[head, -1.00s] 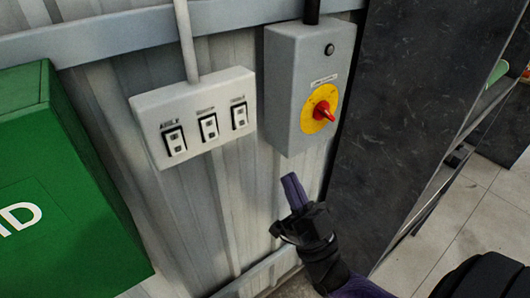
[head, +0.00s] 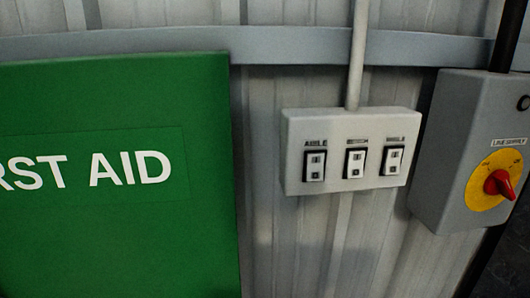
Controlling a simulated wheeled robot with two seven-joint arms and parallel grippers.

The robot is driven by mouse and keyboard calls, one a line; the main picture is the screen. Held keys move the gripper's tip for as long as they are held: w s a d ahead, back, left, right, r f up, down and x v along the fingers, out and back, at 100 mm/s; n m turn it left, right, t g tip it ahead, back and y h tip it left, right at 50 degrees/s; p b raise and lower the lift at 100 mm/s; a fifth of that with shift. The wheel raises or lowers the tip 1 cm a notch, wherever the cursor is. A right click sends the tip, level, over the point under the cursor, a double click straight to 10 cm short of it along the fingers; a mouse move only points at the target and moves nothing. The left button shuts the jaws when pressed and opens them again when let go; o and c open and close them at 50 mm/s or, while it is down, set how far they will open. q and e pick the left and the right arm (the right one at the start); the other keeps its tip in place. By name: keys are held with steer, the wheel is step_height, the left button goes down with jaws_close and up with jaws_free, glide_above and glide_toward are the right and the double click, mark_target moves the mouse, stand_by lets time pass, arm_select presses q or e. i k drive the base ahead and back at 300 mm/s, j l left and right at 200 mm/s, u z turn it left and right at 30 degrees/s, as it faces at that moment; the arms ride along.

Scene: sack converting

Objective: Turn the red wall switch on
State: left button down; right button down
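The red rotary switch (head: 499,184) sits on a round yellow plate (head: 478,203) on the front of a grey box (head: 452,130) at the right edge of the head view. A label above the plate appears to read "LINE SUPPLY". The switch's handle is tilted; the small marks on the plate are too blurred to read for its setting. Neither of my grippers shows in the head view now.
A white panel (head: 297,128) with three rocker switches is on the corrugated wall left of the grey box. A large green first aid box (head: 110,245) fills the left. A grey rail (head: 300,45) runs along the wall above.

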mark_target(498, 182)
steer(key=z, duration=1.3)
